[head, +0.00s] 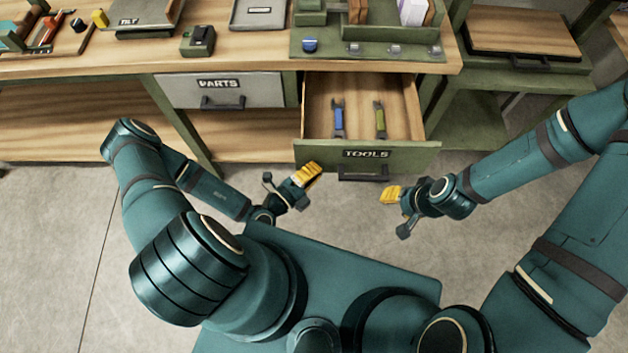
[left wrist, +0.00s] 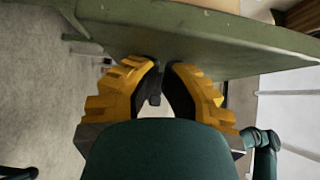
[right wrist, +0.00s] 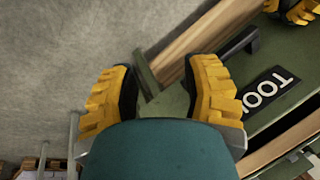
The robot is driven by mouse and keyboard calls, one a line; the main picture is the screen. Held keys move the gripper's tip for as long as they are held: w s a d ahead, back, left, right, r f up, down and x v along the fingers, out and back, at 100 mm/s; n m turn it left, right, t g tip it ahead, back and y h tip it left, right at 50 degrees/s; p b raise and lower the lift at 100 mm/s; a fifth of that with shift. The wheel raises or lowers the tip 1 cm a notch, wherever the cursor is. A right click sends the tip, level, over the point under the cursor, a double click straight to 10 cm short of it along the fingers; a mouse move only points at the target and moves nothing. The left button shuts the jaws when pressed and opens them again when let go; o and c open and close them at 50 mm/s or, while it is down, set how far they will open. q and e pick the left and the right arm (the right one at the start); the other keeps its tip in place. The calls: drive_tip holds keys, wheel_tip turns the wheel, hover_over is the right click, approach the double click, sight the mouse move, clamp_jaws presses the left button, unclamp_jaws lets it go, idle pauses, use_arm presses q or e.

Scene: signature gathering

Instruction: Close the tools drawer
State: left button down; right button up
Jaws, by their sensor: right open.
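The tools drawer (head: 412,151) is pulled out from the bench, its green front labelled TOOLS. A blue-handled tool (head: 338,118) and a green-handled tool (head: 380,119) lie inside. Its dark handle (head: 362,173) also shows in the right wrist view (right wrist: 240,42). My left gripper (head: 314,172) is just left of the handle, close to the drawer front. In the left wrist view its fingertips (left wrist: 162,66) are close together under the green front; whether they are fully shut is unclear. My right gripper (head: 386,195) is open, right of the handle and in front of the drawer, apparently holding nothing.
The parts drawer (head: 178,90) is shut, left of the tools drawer. The wooden bench top (head: 270,50) above carries trays and an organiser (head: 367,46). A green side stand (head: 487,85) is at the right. The grey floor (head: 75,230) at the left is clear.

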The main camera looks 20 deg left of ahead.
use_arm(q)
drive_tip(key=w+a+b, duration=0.1)
drive_tip(key=w+a, duration=0.1)
drive_tip(key=w, duration=0.5)
drive_tip(key=w+a+b, duration=0.1)
drive_tip(key=w+a, duration=0.1)
drive_tip(key=w, duration=0.4)
drive_tip(key=w+a+b, duration=0.1)
drive_tip(key=w+a, duration=0.1)
drive_tip(key=w, duration=0.5)
drive_tip(key=shift+w+a, duration=0.55)
drive_tip(key=shift+w, duration=0.45)
use_arm(e)
drive_tip(key=f, duration=0.1)
drive_tip(key=s+f, duration=0.1)
drive_tip(key=f, duration=0.1)
drive_tip(key=shift+s+a+f, duration=0.1)
drive_tip(key=shift+s+f, duration=0.05)
drive_tip(key=shift+f, duration=0.05)
use_arm(q)
drive_tip(key=shift+a+r, duration=0.1)
